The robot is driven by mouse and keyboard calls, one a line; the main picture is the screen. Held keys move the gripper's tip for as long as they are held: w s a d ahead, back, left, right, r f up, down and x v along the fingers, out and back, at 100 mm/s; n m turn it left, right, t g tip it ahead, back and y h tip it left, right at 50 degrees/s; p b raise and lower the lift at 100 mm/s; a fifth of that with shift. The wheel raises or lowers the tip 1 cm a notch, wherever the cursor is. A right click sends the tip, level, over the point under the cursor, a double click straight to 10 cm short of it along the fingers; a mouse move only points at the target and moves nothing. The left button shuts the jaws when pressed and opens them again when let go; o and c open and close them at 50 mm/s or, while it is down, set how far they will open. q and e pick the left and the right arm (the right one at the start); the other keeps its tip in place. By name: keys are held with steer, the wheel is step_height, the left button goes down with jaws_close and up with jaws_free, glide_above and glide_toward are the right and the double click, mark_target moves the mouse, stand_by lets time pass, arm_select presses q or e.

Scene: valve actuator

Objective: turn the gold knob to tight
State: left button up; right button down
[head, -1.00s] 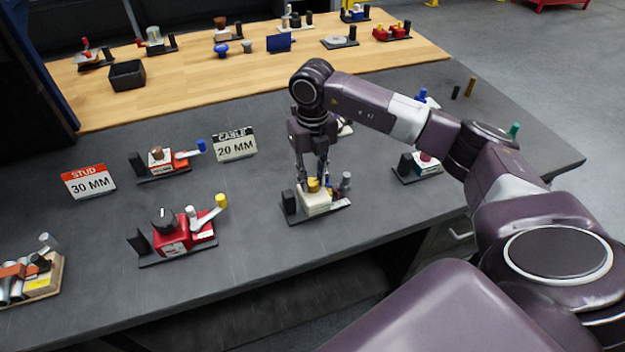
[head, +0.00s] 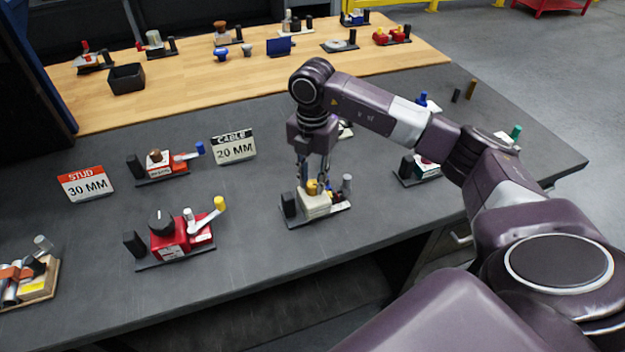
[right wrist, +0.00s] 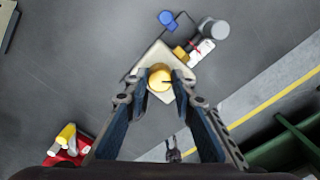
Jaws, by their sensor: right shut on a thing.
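The gold knob (right wrist: 159,78) sits on top of a cream valve block (right wrist: 153,56), between the two fingers of my right gripper (right wrist: 160,83) in the right wrist view. The fingers are shut on the knob from both sides. In the head view my right gripper (head: 313,182) points down at the cream block (head: 316,205), and the knob (head: 312,187) shows partly between the fingers. The block stands on a dark base with a black post and a grey-topped post beside it. My left gripper is not in view.
A red valve unit (head: 180,238) with a black knob and yellow-tipped lever stands to the left. A "CABLE 20 MM" sign (head: 233,147) and a "STUD 30 MM" sign (head: 86,184) stand behind. Bare dark bench (head: 262,215) lies between the red and cream units.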

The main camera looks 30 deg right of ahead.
mark_target(313, 184)
steer(key=shift+m, duration=0.6)
steer(key=c, duration=1.6)
jaws_free()
steer(key=shift+r, duration=0.2)
step_height(313, 184, up, 12)
steer(key=shift+f, duration=0.15)
steer(key=shift+f, duration=0.1)
